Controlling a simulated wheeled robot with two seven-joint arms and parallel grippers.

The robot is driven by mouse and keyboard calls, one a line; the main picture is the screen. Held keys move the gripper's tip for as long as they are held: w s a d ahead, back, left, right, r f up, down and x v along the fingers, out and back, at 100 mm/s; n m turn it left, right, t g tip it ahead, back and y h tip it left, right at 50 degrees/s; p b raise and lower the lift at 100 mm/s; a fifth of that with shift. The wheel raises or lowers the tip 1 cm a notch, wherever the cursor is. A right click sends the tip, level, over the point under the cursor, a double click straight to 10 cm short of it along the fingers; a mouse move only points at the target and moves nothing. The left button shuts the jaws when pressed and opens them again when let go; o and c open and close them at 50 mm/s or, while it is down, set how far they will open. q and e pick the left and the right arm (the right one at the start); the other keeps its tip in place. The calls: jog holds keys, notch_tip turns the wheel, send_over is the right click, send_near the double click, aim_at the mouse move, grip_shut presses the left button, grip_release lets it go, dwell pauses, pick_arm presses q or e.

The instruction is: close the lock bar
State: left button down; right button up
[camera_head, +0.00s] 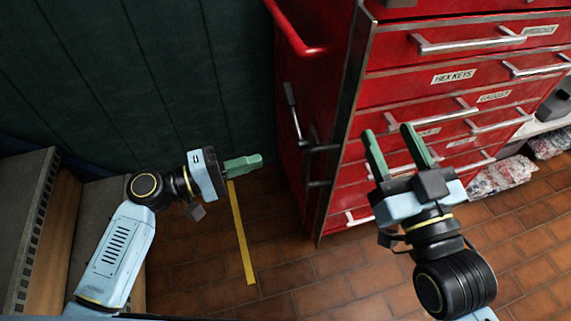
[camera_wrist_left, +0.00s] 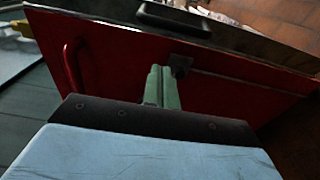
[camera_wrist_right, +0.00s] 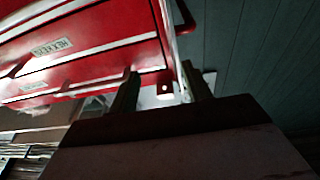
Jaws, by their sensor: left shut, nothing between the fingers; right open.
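The red tool cabinet (camera_head: 340,85) stands right of centre in the head view, with labelled drawers on its front. A thin bar with a black upper end and a silver lower part (camera_head: 293,112) sits at its left side, beside black brackets (camera_head: 320,148); I take this as the lock bar but cannot tell whether it is closed. My left gripper (camera_head: 258,161) is shut and empty, left of the cabinet side and apart from it. In the left wrist view its fingers (camera_wrist_left: 162,70) point towards the red side panel (camera_wrist_left: 120,65). My right gripper (camera_head: 388,132) is open and empty before the drawers.
A red push handle (camera_head: 298,35) sticks out at the cabinet's upper left. Silver drawer handles (camera_head: 470,43) project from the front. A grey and wooden unit (camera_head: 35,210) stands at the left. A yellow strip (camera_head: 240,235) lies on the brown tiled floor. Plastic-wrapped items (camera_head: 500,178) lie at the right.

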pick_arm(q)
jog(key=d+b, duration=0.1)
jog(key=d, duration=0.6)
jog(key=shift+d, duration=0.25)
pick_arm(e)
jog(key=r+t, duration=0.1)
jog(key=s+r+t+y, duration=0.1)
jog(key=r+t, duration=0.1)
jog(key=r, duration=0.1)
jog(key=shift+s+a, duration=0.1)
jog(key=shift+s, duration=0.15)
pick_arm(q)
jog(key=shift+s+t, duration=0.15)
jog(key=shift+t, duration=0.15)
pick_arm(e)
jog(key=shift+w, duration=0.1)
